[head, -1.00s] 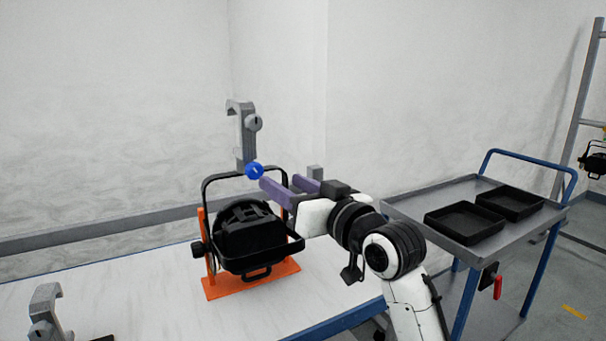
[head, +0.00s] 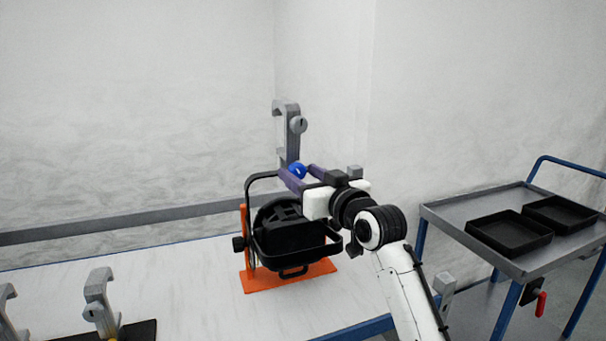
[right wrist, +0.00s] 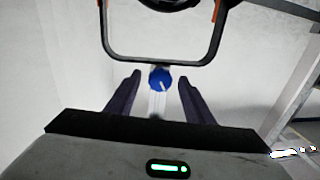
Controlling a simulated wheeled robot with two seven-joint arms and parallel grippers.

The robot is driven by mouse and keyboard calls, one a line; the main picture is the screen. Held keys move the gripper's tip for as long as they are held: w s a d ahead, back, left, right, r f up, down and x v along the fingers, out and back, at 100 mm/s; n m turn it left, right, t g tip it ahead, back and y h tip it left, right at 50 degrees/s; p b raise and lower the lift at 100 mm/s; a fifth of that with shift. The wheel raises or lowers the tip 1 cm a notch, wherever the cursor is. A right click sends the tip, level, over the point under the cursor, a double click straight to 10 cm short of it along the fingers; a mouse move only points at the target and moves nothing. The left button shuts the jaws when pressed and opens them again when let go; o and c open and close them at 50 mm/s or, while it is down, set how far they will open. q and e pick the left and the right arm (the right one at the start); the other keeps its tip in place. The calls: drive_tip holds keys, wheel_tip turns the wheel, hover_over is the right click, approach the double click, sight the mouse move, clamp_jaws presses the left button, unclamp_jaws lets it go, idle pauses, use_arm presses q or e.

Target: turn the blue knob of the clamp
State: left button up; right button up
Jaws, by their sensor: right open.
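The blue knob (head: 297,171) is at the lower end of the grey clamp (head: 289,136), which stands upright above the yoke of the black par can (head: 290,236). The par can rests on an orange stand (head: 262,283). My right gripper (head: 296,174) is open, its purple fingers on either side of the knob in the head view. In the right wrist view the blue knob (right wrist: 161,79) lies between the fingertips, with a visible gap on both sides. A light mark shows on its face. My left gripper is not in view.
The white table (head: 190,290) carries more grey clamps (head: 99,300) at the front left, one on a dark base. A grey cart (head: 480,232) with two black trays (head: 509,232) stands to the right. A wall is behind.

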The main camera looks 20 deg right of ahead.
drive_tip(key=c, duration=1.1)
drive_tip(key=shift+o, duration=0.2)
drive_tip(key=m, duration=0.3)
drive_tip(key=o, duration=1.1)
drive_tip(key=shift+c, duration=0.2)
drive_tip(key=shift+s, duration=0.1)
drive_tip(key=s+d+b, duration=0.1)
drive_tip(key=s+d, duration=0.1)
drive_tip(key=s, duration=0.8)
drive_tip(key=shift+b, duration=0.3)
